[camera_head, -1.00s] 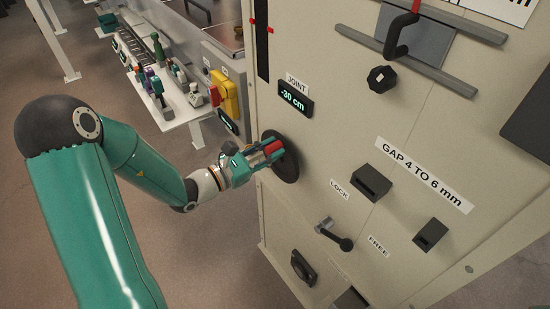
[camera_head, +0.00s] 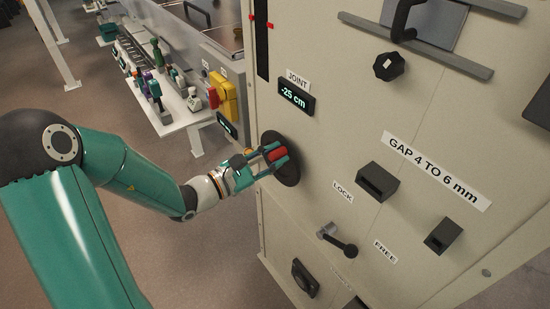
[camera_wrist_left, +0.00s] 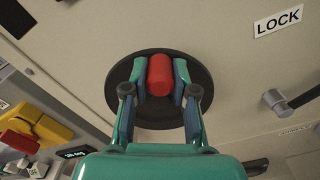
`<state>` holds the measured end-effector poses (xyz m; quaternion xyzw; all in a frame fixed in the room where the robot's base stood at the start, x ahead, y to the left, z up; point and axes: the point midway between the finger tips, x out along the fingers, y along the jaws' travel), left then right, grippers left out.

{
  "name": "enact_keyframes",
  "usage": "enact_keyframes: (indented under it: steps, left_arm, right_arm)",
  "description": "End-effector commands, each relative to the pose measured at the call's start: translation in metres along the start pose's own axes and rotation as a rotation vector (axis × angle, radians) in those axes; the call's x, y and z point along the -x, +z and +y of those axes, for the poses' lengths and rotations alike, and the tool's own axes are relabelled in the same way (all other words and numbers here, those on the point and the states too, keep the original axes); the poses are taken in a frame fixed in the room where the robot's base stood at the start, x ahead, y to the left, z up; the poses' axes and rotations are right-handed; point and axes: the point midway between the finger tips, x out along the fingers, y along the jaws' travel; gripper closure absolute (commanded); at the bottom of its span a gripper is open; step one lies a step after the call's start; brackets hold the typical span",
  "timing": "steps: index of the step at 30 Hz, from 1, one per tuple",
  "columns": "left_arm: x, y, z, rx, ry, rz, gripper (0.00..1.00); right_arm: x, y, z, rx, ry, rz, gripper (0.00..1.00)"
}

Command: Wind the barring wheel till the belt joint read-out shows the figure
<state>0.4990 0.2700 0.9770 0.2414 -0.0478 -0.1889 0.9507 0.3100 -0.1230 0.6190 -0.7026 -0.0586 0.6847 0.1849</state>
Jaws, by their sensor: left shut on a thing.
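The barring wheel is a dark round disc (camera_head: 290,173) on the beige cabinet front, and it also shows in the left wrist view (camera_wrist_left: 193,112). A red handle (camera_wrist_left: 160,76) stands out from the wheel. My left gripper (camera_head: 278,157) is shut on this red handle, one finger on each side, as the left wrist view (camera_wrist_left: 160,80) shows. The belt joint read-out (camera_head: 296,97), under the JOINT label (camera_head: 297,79), shows -25 cm in pale digits. My right gripper is not in view.
A lever (camera_head: 338,240) sits between the LOCK (camera_head: 343,191) and FREE (camera_head: 385,252) labels, right of the wheel. A black knob (camera_head: 389,66) and dark boxes (camera_head: 376,181) stick out from the panel. A bench with small items (camera_head: 170,115) stands behind at left.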

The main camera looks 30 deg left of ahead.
Motion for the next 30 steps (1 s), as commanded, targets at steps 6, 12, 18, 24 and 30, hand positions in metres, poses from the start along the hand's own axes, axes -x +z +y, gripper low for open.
enact_keyframes:
  steps: [6, 12, 18, 24, 30]
  left_arm:
    - [0.0, -0.006, -0.009, -0.09, -0.002, 0.002, 1.0]
    - [0.0, -0.006, -0.014, -0.172, -0.002, 0.003, 1.0]
    - [0.0, -0.007, -0.019, -0.252, -0.001, 0.004, 1.0]
    - [0.0, -0.007, -0.023, -0.321, -0.002, 0.005, 1.0]
    - [0.0, -0.004, -0.022, -0.34, -0.002, 0.006, 1.0]
  right_arm:
    - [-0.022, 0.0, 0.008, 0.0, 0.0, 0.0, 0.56]
    - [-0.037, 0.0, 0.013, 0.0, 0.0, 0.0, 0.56]
    - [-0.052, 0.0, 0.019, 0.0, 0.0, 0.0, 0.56]
    - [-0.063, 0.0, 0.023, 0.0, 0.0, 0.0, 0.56]
    - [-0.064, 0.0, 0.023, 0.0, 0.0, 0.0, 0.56]
